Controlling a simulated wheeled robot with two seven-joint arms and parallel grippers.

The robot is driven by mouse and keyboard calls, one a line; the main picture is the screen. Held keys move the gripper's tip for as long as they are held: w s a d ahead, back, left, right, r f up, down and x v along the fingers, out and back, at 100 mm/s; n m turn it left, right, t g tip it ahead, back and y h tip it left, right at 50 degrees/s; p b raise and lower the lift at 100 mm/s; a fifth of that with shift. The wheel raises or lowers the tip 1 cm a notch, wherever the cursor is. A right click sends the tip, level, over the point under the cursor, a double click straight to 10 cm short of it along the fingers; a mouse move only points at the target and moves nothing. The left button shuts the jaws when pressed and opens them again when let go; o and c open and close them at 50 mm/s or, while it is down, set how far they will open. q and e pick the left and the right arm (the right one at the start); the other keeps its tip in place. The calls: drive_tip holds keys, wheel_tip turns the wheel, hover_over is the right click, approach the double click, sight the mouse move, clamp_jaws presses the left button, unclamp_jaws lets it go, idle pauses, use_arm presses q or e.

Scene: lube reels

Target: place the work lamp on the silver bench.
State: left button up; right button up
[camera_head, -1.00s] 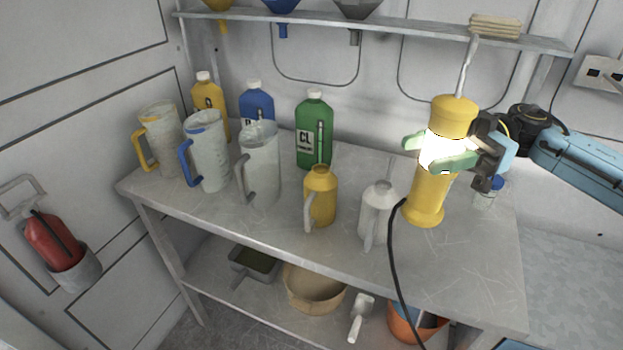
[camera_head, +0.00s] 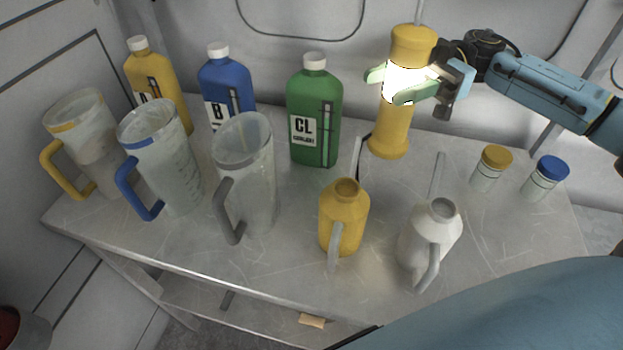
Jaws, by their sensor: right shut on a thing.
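The work lamp (camera_head: 388,132) is a yellow upright cylinder with a brightly lit white middle. My right gripper (camera_head: 392,84), with green fingers, is shut around its lit middle. The lamp's base shows over the back part of the silver bench (camera_head: 270,275), right of the green bottle; I cannot tell whether it touches the bench top. A dark cord shows just left of its base. My left gripper is not in view.
Yellow (camera_head: 160,85), blue (camera_head: 226,88) and green (camera_head: 315,110) bottles stand at the back. Several clear jugs (camera_head: 245,180) stand at left. A yellow oil can (camera_head: 343,220) and a white one (camera_head: 430,235) stand in front of the lamp. Two small jars (camera_head: 490,168) are at right.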

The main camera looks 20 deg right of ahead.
sight(375, 142)
drive_tip(key=shift+f, duration=0.5)
drive_tip(key=shift+w+f+b, duration=0.25)
drive_tip(key=shift+f+b, duration=0.05)
wheel_tip(375, 142, down, 5)
drive_tip(key=shift+f+b, duration=0.1)
drive_tip(key=shift+b, duration=0.25)
wheel_tip(375, 142, down, 4)
drive_tip(key=shift+r+b, duration=0.15)
drive_tip(key=shift+b, duration=0.15)
drive_tip(key=shift+f, duration=0.45)
drive_tip(key=o, duration=1.4)
drive_tip(key=shift+f, duration=0.1)
drive_tip(key=shift+d+r, duration=0.1)
drive_tip(key=shift+r, duration=0.1)
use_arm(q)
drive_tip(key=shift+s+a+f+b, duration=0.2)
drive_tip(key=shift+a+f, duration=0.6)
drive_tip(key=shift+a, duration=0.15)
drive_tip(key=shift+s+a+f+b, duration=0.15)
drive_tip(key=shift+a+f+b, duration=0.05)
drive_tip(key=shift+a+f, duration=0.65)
use_arm(e)
drive_tip(key=shift+w+d, duration=0.15)
drive_tip(key=shift+d, duration=1.65)
drive_tip(key=shift+w+d, duration=0.15)
drive_tip(key=shift+d, duration=1.65)
